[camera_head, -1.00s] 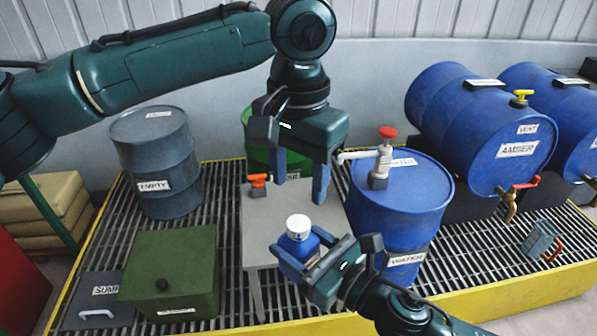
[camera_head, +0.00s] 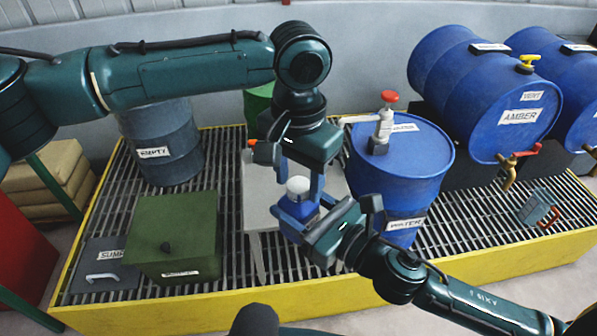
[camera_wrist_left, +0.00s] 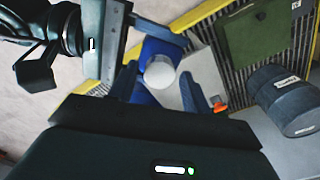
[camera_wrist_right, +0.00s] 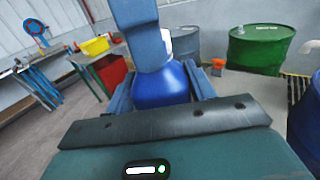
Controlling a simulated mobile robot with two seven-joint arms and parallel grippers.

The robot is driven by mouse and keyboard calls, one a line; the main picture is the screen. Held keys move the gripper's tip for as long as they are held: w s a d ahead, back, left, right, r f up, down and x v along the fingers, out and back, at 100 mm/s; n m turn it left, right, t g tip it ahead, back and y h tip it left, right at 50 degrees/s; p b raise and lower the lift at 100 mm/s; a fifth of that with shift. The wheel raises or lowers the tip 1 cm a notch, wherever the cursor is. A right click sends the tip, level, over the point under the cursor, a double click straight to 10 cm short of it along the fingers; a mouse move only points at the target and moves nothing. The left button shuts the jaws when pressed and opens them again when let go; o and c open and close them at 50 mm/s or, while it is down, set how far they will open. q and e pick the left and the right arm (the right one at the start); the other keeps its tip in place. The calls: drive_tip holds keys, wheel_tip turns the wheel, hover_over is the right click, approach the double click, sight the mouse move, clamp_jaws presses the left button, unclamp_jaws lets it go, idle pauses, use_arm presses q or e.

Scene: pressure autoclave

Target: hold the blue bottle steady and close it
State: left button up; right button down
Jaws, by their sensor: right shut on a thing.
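The blue bottle (camera_head: 296,208) with a white cap (camera_head: 298,185) on its top stands upright over the grey table (camera_head: 258,208). My right gripper (camera_head: 305,222) is shut on the bottle's body from the front right. The bottle also shows between its fingers in the right wrist view (camera_wrist_right: 162,88). My left gripper (camera_head: 300,182) points down from above, its fingers apart on either side of the white cap. In the left wrist view the cap (camera_wrist_left: 159,73) lies between the open fingers, with gaps beside it. Whether the cap is fully seated cannot be seen.
A blue water drum (camera_head: 400,180) with a red-handled pump (camera_head: 386,120) stands close to the right of the table. A green box (camera_head: 172,235) is at the left. An orange-handled item (camera_wrist_left: 218,105) sits on the table near the left gripper.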

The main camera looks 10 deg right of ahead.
use_arm(q)
drive_tip(key=c, duration=0.9)
drive_tip(key=m, duration=1.1)
drive_tip(key=o, duration=1.1)
drive_tip(key=shift+c, duration=0.2)
drive_tip(key=shift+r, duration=2.3)
drive_tip(key=shift+c, duration=0.3)
